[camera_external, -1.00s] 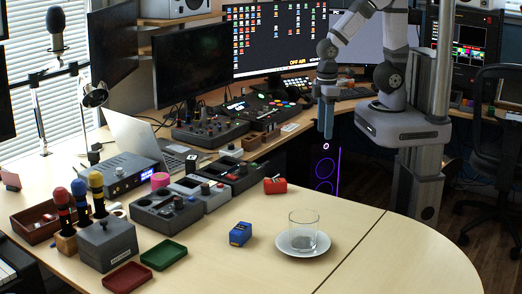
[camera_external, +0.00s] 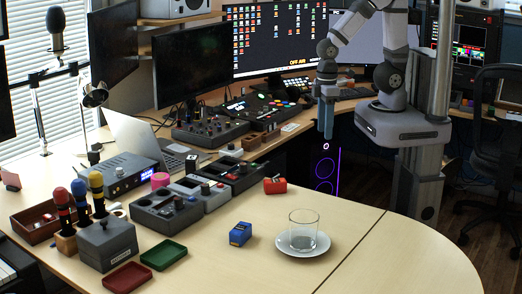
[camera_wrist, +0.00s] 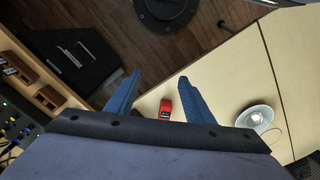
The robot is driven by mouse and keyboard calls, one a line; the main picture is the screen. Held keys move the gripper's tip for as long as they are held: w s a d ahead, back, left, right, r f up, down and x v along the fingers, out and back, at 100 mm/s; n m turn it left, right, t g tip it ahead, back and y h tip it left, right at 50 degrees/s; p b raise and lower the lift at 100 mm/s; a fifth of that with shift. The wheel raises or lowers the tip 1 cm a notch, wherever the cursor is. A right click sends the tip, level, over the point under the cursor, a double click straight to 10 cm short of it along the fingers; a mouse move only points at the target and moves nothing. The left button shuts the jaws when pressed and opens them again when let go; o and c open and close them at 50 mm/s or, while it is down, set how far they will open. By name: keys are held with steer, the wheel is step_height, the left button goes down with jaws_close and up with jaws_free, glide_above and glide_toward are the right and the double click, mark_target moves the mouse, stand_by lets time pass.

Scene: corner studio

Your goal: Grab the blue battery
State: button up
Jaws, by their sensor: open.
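The blue battery (camera_external: 240,233) is a small blue block on the light wooden desk, left of the glass on its saucer. I cannot make it out in the wrist view. A similar red battery (camera_external: 275,185) lies farther back, near the audio units; it also shows in the wrist view (camera_wrist: 165,108). My gripper (camera_external: 326,132) hangs in the air near the desk's back edge, well away from the blue battery. In the wrist view its two blue fingers (camera_wrist: 160,82) are spread apart with nothing between them.
A clear glass (camera_external: 303,230) stands on a white saucer (camera_external: 298,252) right of the blue battery. A green tray (camera_external: 163,254) and a red tray (camera_external: 127,277) lie to its left. Audio units (camera_external: 166,211) line the desk behind. The desk's right part is clear.

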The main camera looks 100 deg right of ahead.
mark_target(241, 226)
steer(key=shift+o, duration=0.7)
steer(key=shift+w, duration=0.1)
